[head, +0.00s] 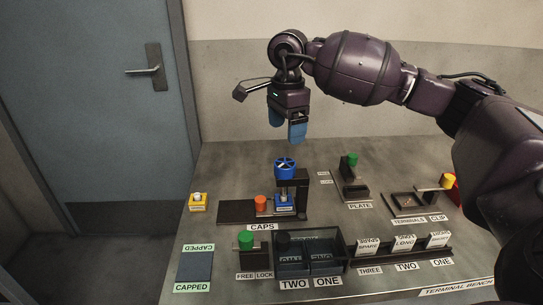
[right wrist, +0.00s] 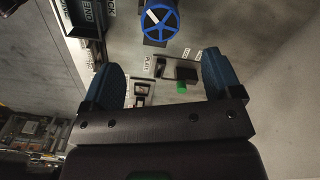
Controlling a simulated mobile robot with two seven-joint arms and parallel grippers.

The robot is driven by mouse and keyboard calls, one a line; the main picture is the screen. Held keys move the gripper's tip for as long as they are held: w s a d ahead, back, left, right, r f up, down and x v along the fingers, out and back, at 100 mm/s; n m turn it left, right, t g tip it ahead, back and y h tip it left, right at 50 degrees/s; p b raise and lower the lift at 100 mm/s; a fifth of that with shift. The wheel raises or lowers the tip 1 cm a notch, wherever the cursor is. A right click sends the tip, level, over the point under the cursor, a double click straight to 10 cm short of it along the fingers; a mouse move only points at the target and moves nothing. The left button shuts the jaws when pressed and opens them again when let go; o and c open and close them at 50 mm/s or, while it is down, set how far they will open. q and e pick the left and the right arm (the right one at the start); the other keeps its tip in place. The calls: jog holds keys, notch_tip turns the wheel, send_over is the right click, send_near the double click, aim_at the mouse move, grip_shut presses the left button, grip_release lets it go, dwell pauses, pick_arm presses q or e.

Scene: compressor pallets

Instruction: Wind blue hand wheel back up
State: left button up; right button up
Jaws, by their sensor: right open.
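The blue hand wheel (head: 285,168) tops a small press on the CAPS fixture (head: 234,211) at the middle of the bench. In the right wrist view the wheel (right wrist: 158,21) shows from above at the top of the picture, with a white mark across it. My right gripper (head: 287,131) points down above and behind the wheel, apart from it. In the right wrist view its two blue fingers (right wrist: 168,75) are spread wide with nothing between them. My left gripper is in neither view.
An orange cap (head: 260,201) stands left of the press. A black bin (head: 309,262) marked TWO and ONE sits in front. The green-knobbed PLATE fixture (head: 352,179) and TERMINALS fixture (head: 408,203) lie to the right. The bench's back left is clear.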

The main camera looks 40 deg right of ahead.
aim_at(285, 163)
jog(key=shift+w+f, duration=0.15)
jog(key=shift+w, duration=0.05)
jog(key=shift+f, duration=0.3)
jog(key=f, duration=0.4)
jog(key=f+b, duration=0.1)
jog(key=f, duration=0.3)
jog(key=shift+s+f, duration=0.2)
jog(key=shift+f, duration=0.2)
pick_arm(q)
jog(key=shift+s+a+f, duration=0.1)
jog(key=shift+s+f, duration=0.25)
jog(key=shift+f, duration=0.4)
pick_arm(e)
jog(key=shift+f, duration=0.5)
jog(key=shift+c, duration=0.3)
jog(key=c, duration=0.9)
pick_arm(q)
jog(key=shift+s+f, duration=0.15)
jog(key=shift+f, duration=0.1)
pick_arm(e)
jog(key=shift+o, duration=0.2)
